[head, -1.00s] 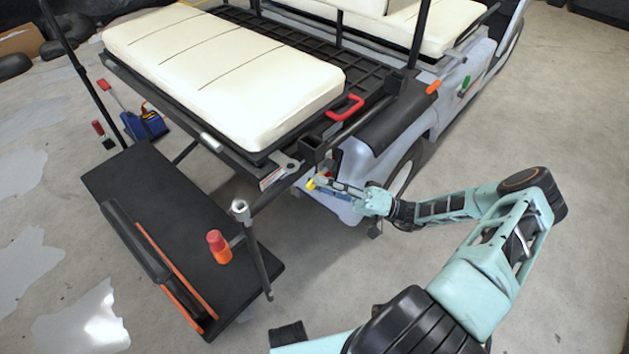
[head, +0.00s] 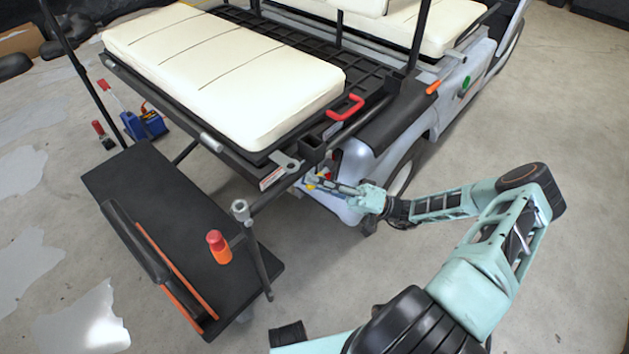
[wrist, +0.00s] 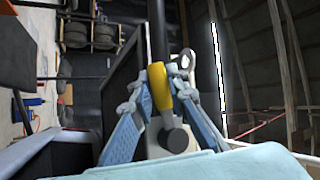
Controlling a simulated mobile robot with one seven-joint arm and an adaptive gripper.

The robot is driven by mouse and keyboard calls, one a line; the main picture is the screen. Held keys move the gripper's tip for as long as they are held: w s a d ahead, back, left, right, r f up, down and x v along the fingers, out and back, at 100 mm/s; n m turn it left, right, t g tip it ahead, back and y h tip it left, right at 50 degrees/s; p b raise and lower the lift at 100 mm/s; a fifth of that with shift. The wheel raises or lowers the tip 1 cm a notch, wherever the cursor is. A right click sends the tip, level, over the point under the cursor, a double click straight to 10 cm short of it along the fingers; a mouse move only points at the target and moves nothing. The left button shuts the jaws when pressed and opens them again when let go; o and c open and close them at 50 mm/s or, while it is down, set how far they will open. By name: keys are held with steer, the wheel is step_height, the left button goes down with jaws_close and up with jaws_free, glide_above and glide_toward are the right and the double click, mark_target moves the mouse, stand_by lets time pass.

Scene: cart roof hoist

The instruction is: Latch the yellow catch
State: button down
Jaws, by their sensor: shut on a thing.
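The yellow catch (wrist: 158,88) shows in the wrist view as a yellow lever between my fingertips, with a dark round knob or pivot below it. My gripper (wrist: 160,84) is shut on it, one blue finger on each side. In the head view my gripper (head: 312,183) is at the rear corner of the cart, just under the black frame. Only a small bit of the yellow catch (head: 309,186) shows there, and the fingers hide the rest. I cannot tell whether the catch is seated.
The cart's cream seat (head: 220,70) and a red handle (head: 346,106) are above my gripper. A black rear platform (head: 120,190) with an orange-and-red bottle (head: 218,246) is to the left. Open floor (head: 540,110) lies to the right.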

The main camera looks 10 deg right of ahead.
steer(key=shift+f, duration=0.1)
steer(key=n, duration=0.1)
steer(key=f+n+g+h, duration=0.1)
steer(key=n+g, duration=0.1)
steer(key=shift+w+d+f+n+h, duration=0.2)
steer(key=shift+d+f+n+h, duration=0.1)
steer(key=shift+n+h, duration=0.1)
steer(key=w+d+f+n+h, duration=0.3)
steer(key=d+n+h, duration=0.1)
steer(key=n+h, duration=0.4)
steer(key=shift+d+f+g, duration=0.15)
steer(key=shift+g, duration=0.15)
steer(key=shift+w+d, duration=0.1)
stand_by(0.7)
steer(key=c, duration=1.8)
jaws_free()
steer(key=shift+c, duration=0.2)
